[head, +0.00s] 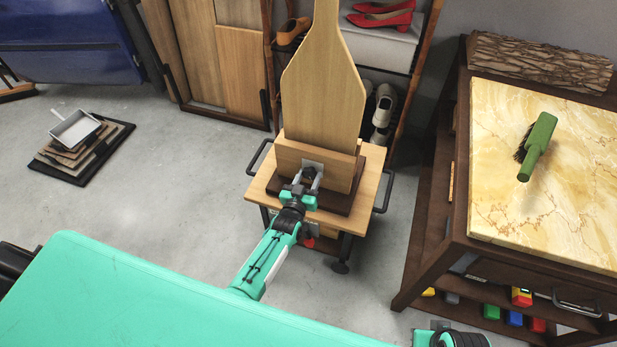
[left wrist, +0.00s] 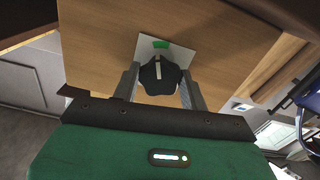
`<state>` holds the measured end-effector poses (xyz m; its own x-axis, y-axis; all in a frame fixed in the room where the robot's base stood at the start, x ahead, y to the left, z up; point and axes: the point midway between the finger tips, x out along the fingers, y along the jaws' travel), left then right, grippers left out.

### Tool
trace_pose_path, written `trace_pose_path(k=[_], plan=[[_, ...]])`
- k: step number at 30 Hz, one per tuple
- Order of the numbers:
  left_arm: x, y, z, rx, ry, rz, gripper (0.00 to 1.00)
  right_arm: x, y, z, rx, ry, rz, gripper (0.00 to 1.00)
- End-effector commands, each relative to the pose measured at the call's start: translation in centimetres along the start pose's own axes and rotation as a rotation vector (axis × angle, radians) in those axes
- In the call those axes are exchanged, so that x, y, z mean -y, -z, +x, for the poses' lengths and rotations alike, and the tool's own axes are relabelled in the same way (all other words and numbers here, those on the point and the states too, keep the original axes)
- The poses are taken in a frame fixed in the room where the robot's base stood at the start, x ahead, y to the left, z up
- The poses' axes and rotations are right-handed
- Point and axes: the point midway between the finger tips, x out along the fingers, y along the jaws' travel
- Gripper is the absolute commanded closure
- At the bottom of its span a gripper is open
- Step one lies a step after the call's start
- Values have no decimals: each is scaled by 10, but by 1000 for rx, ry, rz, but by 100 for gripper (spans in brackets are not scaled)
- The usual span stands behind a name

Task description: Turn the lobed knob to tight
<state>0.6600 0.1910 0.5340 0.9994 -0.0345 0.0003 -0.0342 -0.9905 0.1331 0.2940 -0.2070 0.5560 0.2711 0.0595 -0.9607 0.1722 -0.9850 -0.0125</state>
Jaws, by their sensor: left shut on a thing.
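The lobed knob (left wrist: 160,78) is black with a pale pointer stripe, in the left wrist view. It sits on a white plate (left wrist: 180,56) with a green mark (left wrist: 160,43) just above the knob. The stripe points up, roughly toward the green mark. My left gripper (left wrist: 157,88) has one finger on each side of the knob and is shut on it. In the head view my left gripper (head: 303,182) reaches the plate (head: 320,166) on the wooden block, and mostly hides the knob. My right gripper is not clearly in view; part of my right arm shows at the bottom edge.
A tall wooden board (head: 325,85) rises from the block on a small wooden stand (head: 265,188) with side handles. A marble-topped table (head: 550,190) with a green brush (head: 538,147) stands at the right. Open floor (head: 180,180) lies to the left.

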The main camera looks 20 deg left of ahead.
Motion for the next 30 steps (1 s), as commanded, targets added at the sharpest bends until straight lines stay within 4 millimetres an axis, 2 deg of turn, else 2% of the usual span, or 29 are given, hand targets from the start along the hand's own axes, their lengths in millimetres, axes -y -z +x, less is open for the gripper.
trace_pose_path(k=[9, 25, 26, 28, 29, 30], plan=[[1, -2, -1, 3, 1, 117, 79, 1, -2, 2, 4, 2, 1, 64], [1, -2, -1, 3, 1, 139, 79, 1, -2, 3, 5, 2, 1, 64], [1, -2, -1, 3, 1, 139, 52, 1, -2, 3, 5, 2, 1, 64], [1, -2, -1, 3, 1, 139, 39, 1, -2, 3, 6, 2, 1, 64], [1, -1, -1, 3, 1, 139, 34, 1, -2, 3, 6, 2, 1, 64], [1, -1, -1, 2, 1, 139, 34, 1, -2, 3, 6, 2, 1, 64]])
